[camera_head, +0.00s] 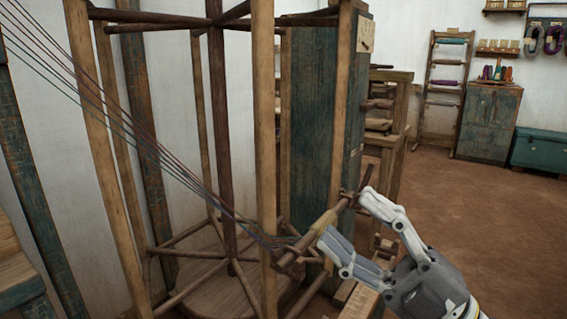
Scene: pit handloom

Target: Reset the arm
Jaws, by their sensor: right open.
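My right gripper (346,216) reaches in from the lower right, with its two pale fingers spread apart. A slanted wooden bar (318,226) with short cross pegs lies close in front of the fingertips. I cannot tell whether a finger touches it. Nothing is clearly held between the fingers. Several coloured threads (152,147) run from the upper left down to the pegs of this bar. My left gripper is not in view.
A tall wooden reel frame (265,120) with upright poles stands at the left and centre. A dark blue-green panel (312,110) stands behind it. A wooden rack, cabinet (489,122) and teal chest (538,152) stand far right. The brown floor (490,220) at right is clear.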

